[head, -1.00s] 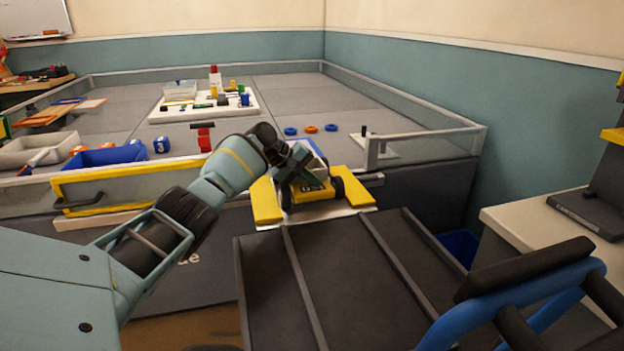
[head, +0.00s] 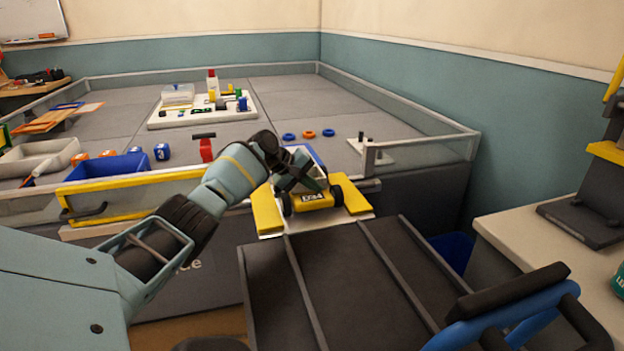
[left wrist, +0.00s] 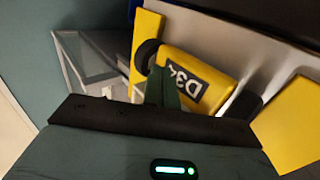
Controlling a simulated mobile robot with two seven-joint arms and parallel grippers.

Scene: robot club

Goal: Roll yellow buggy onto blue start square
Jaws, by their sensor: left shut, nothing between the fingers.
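The yellow buggy (head: 315,201) with black wheels and a "D34" label stands on a white ramp between two yellow side plates, at the arena's front edge. In the left wrist view, its yellow body (left wrist: 222,88) and label show close up. My left gripper (head: 300,182) is shut right at the buggy, over its back part in the head view. Its dark green fingers (left wrist: 163,88) overlap the buggy in the wrist view; I cannot tell whether they touch it. A blue patch (head: 319,159), likely the start square, shows just beyond, mostly hidden by my gripper. My right gripper is out of view.
A ridged dark platform (head: 340,275) lies in front of the ramp (head: 271,233). Low clear walls border the arena; a yellow-framed front panel (head: 140,207) is left of the ramp. Blue and orange rings (head: 309,134) lie beyond. A blue tubular handle (head: 500,322) is at lower right.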

